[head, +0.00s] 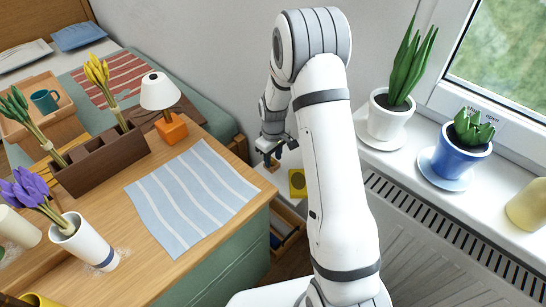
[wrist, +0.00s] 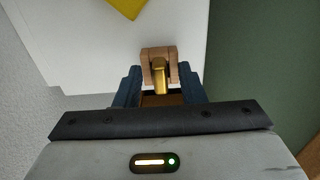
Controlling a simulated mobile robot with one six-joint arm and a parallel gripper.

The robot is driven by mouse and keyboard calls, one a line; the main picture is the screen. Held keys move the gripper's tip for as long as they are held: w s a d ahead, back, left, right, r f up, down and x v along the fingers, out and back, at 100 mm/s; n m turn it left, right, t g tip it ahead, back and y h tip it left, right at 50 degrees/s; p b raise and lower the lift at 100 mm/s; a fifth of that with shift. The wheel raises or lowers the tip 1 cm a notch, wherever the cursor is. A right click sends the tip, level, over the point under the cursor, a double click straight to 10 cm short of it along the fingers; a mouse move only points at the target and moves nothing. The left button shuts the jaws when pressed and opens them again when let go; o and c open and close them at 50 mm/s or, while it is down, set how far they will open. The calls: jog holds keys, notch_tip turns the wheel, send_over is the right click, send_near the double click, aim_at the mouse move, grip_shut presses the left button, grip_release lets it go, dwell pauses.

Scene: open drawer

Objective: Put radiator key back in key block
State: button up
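My gripper (wrist: 160,82) is low over a white surface, with its two dark blue fingers a little apart in the wrist view. Between them is the brass radiator key (wrist: 160,78), with a brown part across the gap that seems to touch both fingers. A small wooden notched block (wrist: 146,56), seemingly the key block, lies just past the fingertips. The brass end overlaps its notch in the picture; I cannot tell whether it is seated. In the head view my gripper (head: 270,150) is just above this small brown block (head: 270,164), partly hiding it.
A yellow item with a dark round mark (head: 297,184) lies close by on the white surface (wrist: 70,40). An open drawer (head: 287,232) is below. The wooden desk (head: 150,265) is at left, the windowsill with plant pots (head: 385,120) at right.

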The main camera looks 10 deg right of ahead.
notch_tip(320, 180, up, 8)
jog(key=shift+f+p, duration=0.1)
jog(key=shift+p, duration=0.3)
dwell(0.6)
jog(key=s+r+m+t+p, duration=0.1)
jog(key=s+r+m+p, duration=0.15)
jog(key=s+r, duration=0.45)
jog(key=s+r+m+p, duration=0.1)
jog(key=s+r+p, duration=0.25)
jog(key=r, duration=0.75)
jog(key=s+r+m+p, duration=0.1)
jog(key=s+r, duration=0.2)
jog(key=s, duration=0.2)
jog(key=s+r+m+t+p, duration=0.1)
jog(key=s+r, duration=0.3)
jog(key=s, duration=0.2)
jog(key=s+r+m+p, duration=0.1)
jog(key=s+r+p, duration=0.1)
jog(key=s, duration=0.3)
jog(key=shift+s+d+r+t, duration=0.15)
jog(key=shift+s+r, duration=0.05)
jog(key=shift+r, duration=0.25)
jog(key=shift+s+d+r+t, duration=0.15)
jog(key=shift+r, duration=0.25)
